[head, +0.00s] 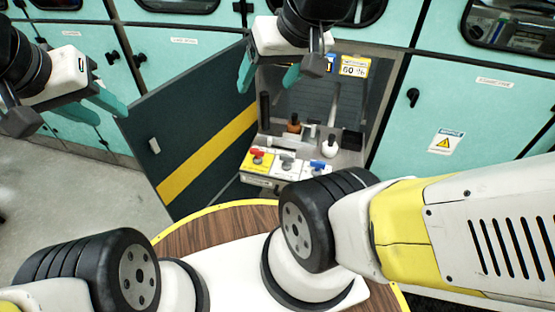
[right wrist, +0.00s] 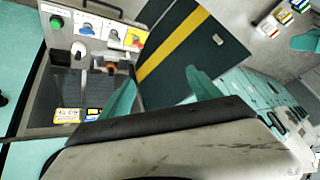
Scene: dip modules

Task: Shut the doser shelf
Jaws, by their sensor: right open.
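The doser shelf (head: 272,168) sticks out of an open cabinet bay, bearing red, white and blue valves on its front panel and small bottles behind them. It also shows in the right wrist view (right wrist: 100,45). A dark door (head: 190,150) with a yellow stripe stands open to its left. My right gripper (head: 270,75) is open and empty, above the back left of the shelf in the head view; its teal fingers (right wrist: 160,92) are apart in the right wrist view. My left gripper (head: 98,110) is at the far left, fingers apart and empty, away from the shelf.
Teal cabinets (head: 465,120) line the wall on both sides. A round wooden table top (head: 215,232) with a yellow rim lies below, close to the door's lower edge. My right forearm crosses the lower right. Grey floor (head: 60,190) is clear at the left.

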